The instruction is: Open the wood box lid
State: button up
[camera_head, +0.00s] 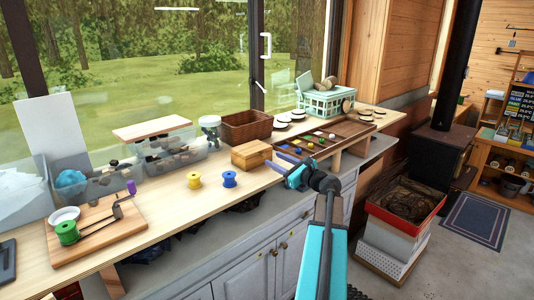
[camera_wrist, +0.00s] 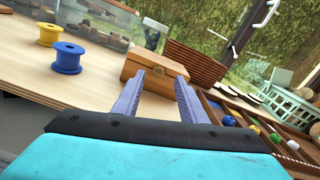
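The wood box (camera_head: 250,155) is a small, light brown box on the wooden counter, right of the blue spool. Its lid (camera_wrist: 158,62) is down. In the wrist view the box (camera_wrist: 152,82) stands beyond my fingers, and a finger hides part of its front. My gripper (camera_head: 278,162) is on the right of the box in the head view, with its fingers pointing toward it. In the wrist view my gripper (camera_wrist: 160,77) has its two purple-grey fingers spread, with nothing between them. I cannot tell whether a finger touches the box.
A blue spool (camera_head: 230,179) and a yellow spool (camera_head: 194,180) stand left of the box. A brown woven basket (camera_head: 246,127) is behind it. A wooden tray (camera_head: 350,130) with coloured balls lies to its right. Bare counter lies in front of the spools.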

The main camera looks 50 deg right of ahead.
aim_at(264, 154)
jog(key=w, duration=0.3)
jog(key=shift+p, duration=0.3)
jog(key=shift+w+d, duration=0.25)
jog(key=shift+w, duration=0.5)
jog(key=shift+w+p, duration=0.3)
jog(key=shift+w, duration=0.35)
jog(key=shift+w+a, duration=0.1)
jog(key=shift+w, duration=0.05)
jog(key=c, duration=1)
jog(key=shift+s+a, duration=0.2)
jog(key=shift+a, duration=0.15)
grip_shut()
jog(key=shift+w+d+f, duration=0.1)
jog(key=shift+w+d, duration=0.05)
jog(key=shift+d, duration=0.1)
jog(key=shift+r, duration=0.2)
